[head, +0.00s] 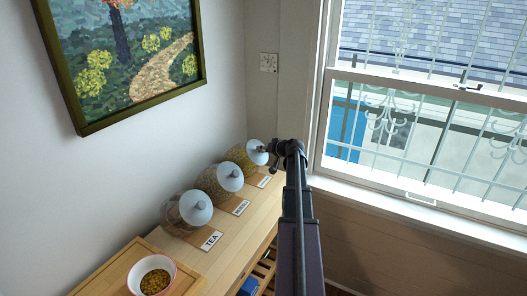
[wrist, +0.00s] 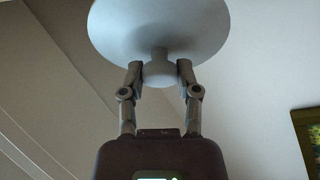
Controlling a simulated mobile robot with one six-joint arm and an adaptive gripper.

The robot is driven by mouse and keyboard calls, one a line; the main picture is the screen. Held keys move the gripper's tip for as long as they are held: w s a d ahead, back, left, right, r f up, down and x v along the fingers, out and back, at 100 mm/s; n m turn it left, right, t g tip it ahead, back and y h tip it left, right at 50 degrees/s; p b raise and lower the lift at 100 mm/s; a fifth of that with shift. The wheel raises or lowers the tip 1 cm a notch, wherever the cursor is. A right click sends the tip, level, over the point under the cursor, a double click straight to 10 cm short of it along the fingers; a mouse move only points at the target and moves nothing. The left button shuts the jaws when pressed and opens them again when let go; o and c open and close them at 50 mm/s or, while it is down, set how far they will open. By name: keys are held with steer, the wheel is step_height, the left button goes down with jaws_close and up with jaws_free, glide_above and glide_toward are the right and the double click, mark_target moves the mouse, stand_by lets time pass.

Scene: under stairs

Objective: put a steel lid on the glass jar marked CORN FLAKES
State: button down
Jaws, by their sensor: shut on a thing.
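Three round glass jars with mouths slanted to the right stand in a row on the wooden top in the head view. The farthest jar (head: 239,157) holds yellow-brown contents; its label (head: 264,182) is too small to read. A steel lid (head: 257,152) is at its mouth; whether it is fully seated I cannot tell. My gripper (head: 271,152) is shut on this lid's knob, also seen in the wrist view (wrist: 159,72). The middle jar (head: 212,182) and near jar (head: 178,213), labelled TEA (head: 211,241), have steel lids (head: 230,176) (head: 197,208) at their mouths.
A bowl (head: 152,276) of small brown-yellow pieces sits on a wooden tray (head: 110,283) at the near end. The wall with a framed painting (head: 130,55) is close behind the jars. A barred window (head: 420,120) is at the right.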

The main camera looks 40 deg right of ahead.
steer(key=shift+w+a+f, duration=0.1)
steer(key=shift+w+f, duration=0.25)
stand_by(0.4)
steer(key=shift+c, duration=1.3)
jaws_free()
steer(key=shift+o, duration=1.3)
steer(key=shift+r, duration=0.15)
steer(key=shift+s+d+r+p, duration=0.2)
steer(key=shift+s+r+p, duration=0.4)
steer(key=shift+s+r, duration=0.1)
steer(key=shift+s+d+r+p, duration=0.2)
steer(key=shift+s+r+p, duration=0.4)
steer(key=shift+s, duration=0.1)
steer(key=shift+s+d+r+p, duration=0.2)
steer(key=shift+s+r+p, duration=0.4)
steer(key=shift+s, duration=0.1)
steer(key=shift+s, duration=0.1)
